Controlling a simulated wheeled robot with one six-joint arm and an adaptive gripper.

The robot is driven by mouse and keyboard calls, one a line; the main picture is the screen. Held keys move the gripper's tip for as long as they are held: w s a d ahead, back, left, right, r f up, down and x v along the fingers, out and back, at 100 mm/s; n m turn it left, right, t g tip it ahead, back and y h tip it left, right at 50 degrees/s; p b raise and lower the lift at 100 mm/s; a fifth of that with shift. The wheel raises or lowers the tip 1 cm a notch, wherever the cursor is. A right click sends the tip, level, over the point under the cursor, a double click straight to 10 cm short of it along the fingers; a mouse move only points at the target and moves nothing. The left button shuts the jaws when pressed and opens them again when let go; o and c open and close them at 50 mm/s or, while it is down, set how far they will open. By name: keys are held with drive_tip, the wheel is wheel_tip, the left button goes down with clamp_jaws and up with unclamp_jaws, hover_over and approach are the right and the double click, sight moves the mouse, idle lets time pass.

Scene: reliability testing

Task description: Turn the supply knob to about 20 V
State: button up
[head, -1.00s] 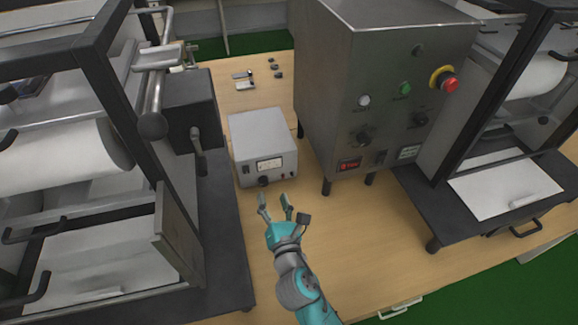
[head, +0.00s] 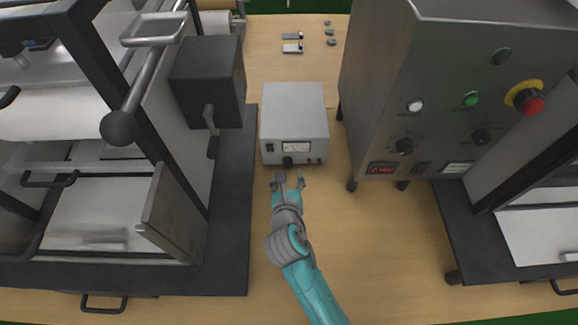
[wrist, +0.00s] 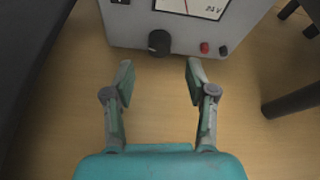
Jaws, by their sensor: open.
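The supply is a light grey box (head: 293,106) on the wooden table, with a needle meter (head: 297,147) on its front. Its black knob (head: 288,161) sits below the meter. In the wrist view the knob (wrist: 159,42) is just beyond my fingertips, a little left of the middle between them. The meter (wrist: 196,6) is cut off at the top edge there, with "V" print and a red needle partly showing. My gripper (head: 288,177) is open and empty in front of the knob, apart from it. Its two fingers (wrist: 160,80) also show in the wrist view.
A large grey control cabinet (head: 450,60) with a red stop button (head: 530,102) stands on legs to the right. A black-framed machine (head: 225,210) stands close on the left. Small parts (head: 293,42) lie behind the supply. Table in front right is clear.

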sight(288, 166)
drive_tip(key=shift+x, duration=2.6)
clamp_jaws()
